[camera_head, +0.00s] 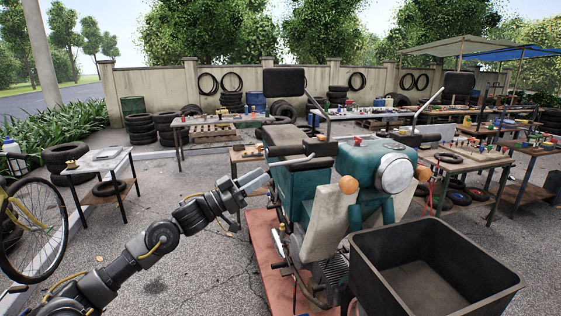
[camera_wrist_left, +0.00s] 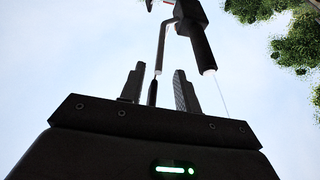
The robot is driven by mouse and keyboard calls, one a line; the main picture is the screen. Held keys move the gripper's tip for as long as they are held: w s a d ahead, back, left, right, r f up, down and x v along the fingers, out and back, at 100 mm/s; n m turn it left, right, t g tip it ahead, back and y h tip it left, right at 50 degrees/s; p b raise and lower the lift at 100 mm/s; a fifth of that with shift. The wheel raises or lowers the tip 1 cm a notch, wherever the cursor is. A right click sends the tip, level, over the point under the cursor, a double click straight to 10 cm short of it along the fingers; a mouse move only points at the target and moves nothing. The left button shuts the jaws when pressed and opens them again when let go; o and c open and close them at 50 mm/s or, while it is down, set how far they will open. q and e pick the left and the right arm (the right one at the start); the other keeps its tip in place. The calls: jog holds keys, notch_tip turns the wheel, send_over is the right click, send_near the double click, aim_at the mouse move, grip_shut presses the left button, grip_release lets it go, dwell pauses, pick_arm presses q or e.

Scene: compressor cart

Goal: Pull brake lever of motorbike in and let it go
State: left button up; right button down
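The teal motorbike (camera_head: 305,187) stands right of centre in the head view, with a round headlamp and orange indicators. My left gripper (camera_head: 252,181) is at its left handlebar end. In the left wrist view, my left gripper (camera_wrist_left: 158,88) is open, with its two dark fingers apart. The thin brake lever (camera_wrist_left: 162,48) runs down from the handlebar, and its lower end appears between the fingers. I cannot tell whether either finger touches it. The dark handlebar grip (camera_wrist_left: 197,42) is beyond, to the right of the lever. My right gripper is not in view.
An open black bin (camera_head: 435,268) stands at the front right, close to the motorbike. A small white table (camera_head: 98,160) and a yellow bicycle (camera_head: 30,222) are at the left. Workbenches with parts and tyres stand behind.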

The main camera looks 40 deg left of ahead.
aim_at(281, 164)
pick_arm(q)
jog(key=p+x, duration=0.2)
jog(key=x, duration=0.4)
jog(key=shift+w+r+p, duration=0.2)
jog(key=shift+w+p, duration=0.05)
jog(key=shift+p, duration=0.1)
jog(key=shift+w+d, duration=0.3)
jog(key=shift+w, duration=0.25)
grip_shut()
